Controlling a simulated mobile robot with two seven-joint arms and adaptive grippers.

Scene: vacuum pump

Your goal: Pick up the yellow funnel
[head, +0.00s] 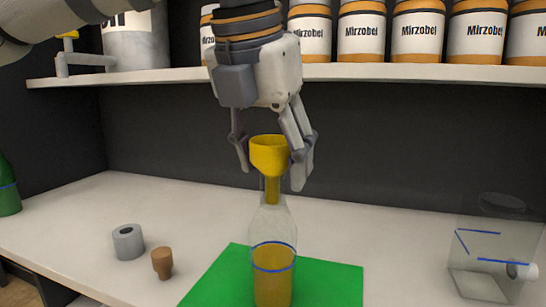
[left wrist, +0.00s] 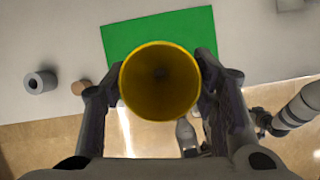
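The yellow funnel (head: 268,155) stands upright with its stem inside the neck of a clear bottle (head: 272,245) holding amber liquid. My left gripper (head: 270,172) points down from above, one finger on each side of the funnel's cup. In the left wrist view, I look into the funnel (left wrist: 160,82), with the left gripper's fingers (left wrist: 160,78) close against its rim on both sides. The frames do not settle whether they press on it. My right gripper (left wrist: 260,122) appears small at the right of the left wrist view, its fingers unclear.
The bottle stands on a green mat (head: 335,283). A grey ring (head: 128,242) and a brown stopper (head: 162,263) sit to its left, a transparent box (head: 480,285) to its right. A shelf (head: 400,73) with several labelled cans runs behind. The counter's back middle is clear.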

